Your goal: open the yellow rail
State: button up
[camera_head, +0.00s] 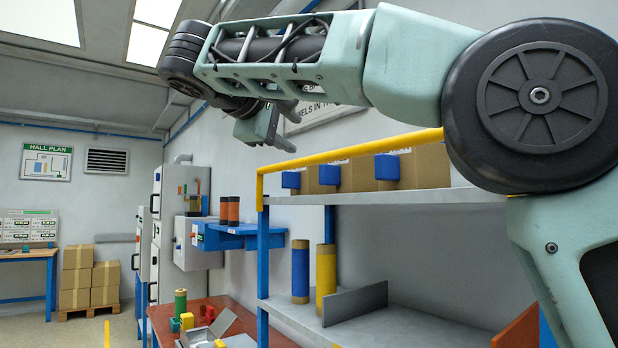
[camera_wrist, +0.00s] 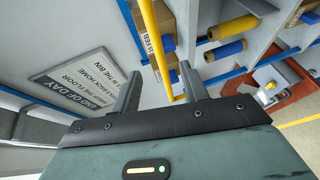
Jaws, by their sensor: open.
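The yellow rail (camera_head: 350,151) runs along the front of the upper shelf, above its edge, and bends down into a short yellow post at its left end. My gripper (camera_head: 287,126) hangs above the rail's left part in the head view, with a visible gap below it. In the wrist view my gripper (camera_wrist: 158,82) has its two fingers spread with nothing held. How far the rail lies from the fingertips is hard to tell there.
Cardboard boxes (camera_head: 430,167) with blue parts stand behind the rail on the upper shelf (camera_head: 390,197). Blue (camera_head: 300,270) and yellow (camera_head: 325,270) rolls stand below. A wall sign (camera_wrist: 85,85) shows beside the fingers. A red table (camera_head: 165,318) holds small parts.

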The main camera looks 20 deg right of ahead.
aim_at(328, 153)
jog(key=p+x, duration=0.1)
jog(key=x, duration=0.4)
jog(key=p+x, duration=0.2)
jog(key=x, duration=0.3)
jog(key=r+p+x, duration=0.1)
jog(key=p+x, duration=0.1)
jog(key=x, duration=0.4)
jog(key=shift+d, duration=0.25)
jog(key=shift+w+d+f, duration=0.3)
jog(key=shift+d, duration=0.15)
grip_shut()
